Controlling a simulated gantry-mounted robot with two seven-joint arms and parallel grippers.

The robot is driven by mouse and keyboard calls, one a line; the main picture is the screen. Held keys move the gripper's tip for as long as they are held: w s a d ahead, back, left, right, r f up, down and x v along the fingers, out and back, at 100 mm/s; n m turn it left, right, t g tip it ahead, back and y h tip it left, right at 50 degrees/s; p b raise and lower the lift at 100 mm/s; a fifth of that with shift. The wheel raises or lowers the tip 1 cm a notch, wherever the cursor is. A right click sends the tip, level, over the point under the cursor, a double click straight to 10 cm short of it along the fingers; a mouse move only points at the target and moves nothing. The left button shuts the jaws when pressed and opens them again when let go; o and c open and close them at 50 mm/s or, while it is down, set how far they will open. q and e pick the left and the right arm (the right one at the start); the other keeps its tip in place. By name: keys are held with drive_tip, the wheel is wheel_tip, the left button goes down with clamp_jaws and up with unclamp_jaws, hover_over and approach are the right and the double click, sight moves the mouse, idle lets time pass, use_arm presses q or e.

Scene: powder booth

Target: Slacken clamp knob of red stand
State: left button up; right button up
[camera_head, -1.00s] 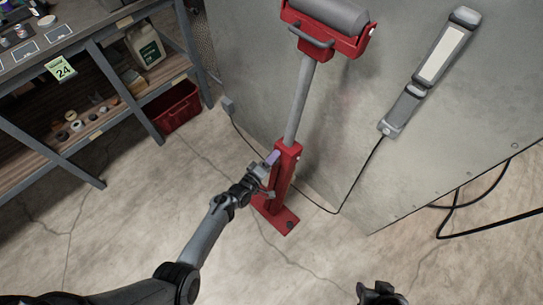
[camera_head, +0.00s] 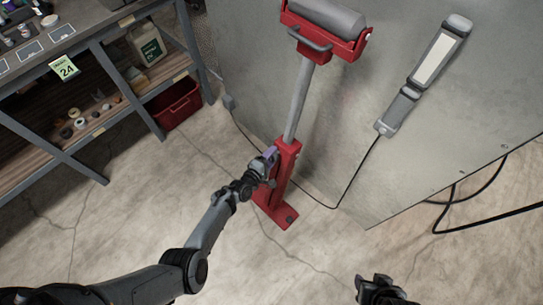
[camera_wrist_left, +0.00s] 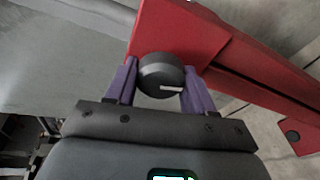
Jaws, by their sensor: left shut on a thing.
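The red stand (camera_head: 285,175) stands upright on the floor in front of the grey metal panel. A grey post rises from it to a red cradle with a grey roller (camera_head: 328,16). In the left wrist view the black clamp knob (camera_wrist_left: 161,76), with a white mark line on its face, sits on the side of the red upright (camera_wrist_left: 182,32). My left gripper (camera_head: 269,158) is at the upper part of the red upright. Its two purple fingers (camera_wrist_left: 160,88) are shut on the knob, one on each side. My right gripper (camera_head: 380,290) is low in the head view; its fingers cannot be made out.
A work lamp (camera_head: 428,75) is fixed to the grey panel (camera_head: 400,160), and its cable hangs down behind the stand. A shelf bench (camera_head: 95,60) and a red bin (camera_head: 177,104) are at the left. The floor in front is clear.

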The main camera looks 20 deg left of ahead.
use_arm(q)
drive_tip(key=o, duration=1)
drive_tip(key=shift+w+a, duration=0.1)
drive_tip(key=shift+a, duration=0.05)
drive_tip(key=shift+s+r+p, duration=0.2)
drive_tip(key=shift+s+p, duration=0.2)
drive_tip(key=shift+s, duration=0.15)
drive_tip(key=p+v, duration=0.4)
drive_tip(key=v, duration=0.5)
drive_tip(key=shift+s+a, duration=0.2)
drive_tip(key=shift+s, duration=0.15)
drive_tip(key=shift+s+f, duration=0.1)
